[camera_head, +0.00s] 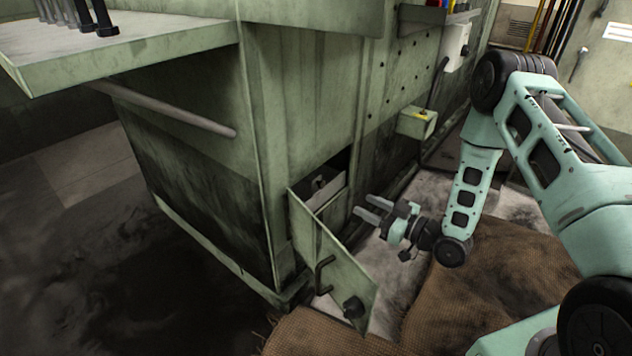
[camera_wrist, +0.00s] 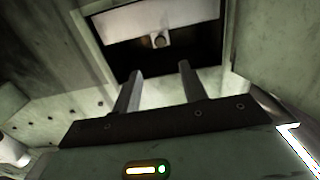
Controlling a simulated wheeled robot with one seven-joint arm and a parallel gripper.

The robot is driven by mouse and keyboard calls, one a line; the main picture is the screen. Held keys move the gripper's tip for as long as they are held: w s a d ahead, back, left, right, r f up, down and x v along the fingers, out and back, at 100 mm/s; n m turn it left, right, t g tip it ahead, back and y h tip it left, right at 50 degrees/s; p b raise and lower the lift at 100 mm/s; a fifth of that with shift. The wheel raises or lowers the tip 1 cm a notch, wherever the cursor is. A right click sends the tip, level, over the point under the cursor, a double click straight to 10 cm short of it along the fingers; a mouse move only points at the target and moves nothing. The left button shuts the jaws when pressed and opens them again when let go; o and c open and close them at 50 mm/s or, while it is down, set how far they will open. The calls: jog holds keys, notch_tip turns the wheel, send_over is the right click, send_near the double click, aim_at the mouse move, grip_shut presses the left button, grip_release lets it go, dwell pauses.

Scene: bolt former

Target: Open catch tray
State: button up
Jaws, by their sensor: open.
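The catch tray (camera_head: 331,190) is a pale metal drawer front with a small knob or tab, set inside a dark low opening in the green machine. In the wrist view the tray front (camera_wrist: 120,28) lies ahead at the top, with its knob (camera_wrist: 160,41) near the middle. A green door (camera_head: 325,255) with a dark bar handle and a black knob stands swung open at the opening's left. My gripper (camera_head: 365,205) is open and empty, just outside the opening and apart from the tray. Its two fingers (camera_wrist: 160,70) point toward the knob.
The machine's body (camera_head: 310,90) rises above the opening. A small green box (camera_head: 416,122) juts out at the right. Brown sacking (camera_head: 500,270) covers the floor under my arm. A shelf (camera_head: 130,50) with dark bolts overhangs at the upper left.

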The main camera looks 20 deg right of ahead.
aim_at(323, 184)
jog(key=b+x, duration=0.7)
jog(key=x, duration=0.9)
jog(key=shift+a, duration=0.1)
jog(key=shift+w+a+r, duration=0.2)
jog(key=shift+w+a, duration=0.1)
jog(key=shift+w, duration=0.2)
grip_shut()
jog(key=p+v, duration=0.4)
jog(key=v, duration=0.9)
jog(key=shift+s+d+f, duration=0.2)
jog(key=shift+s, duration=0.05)
grip_release()
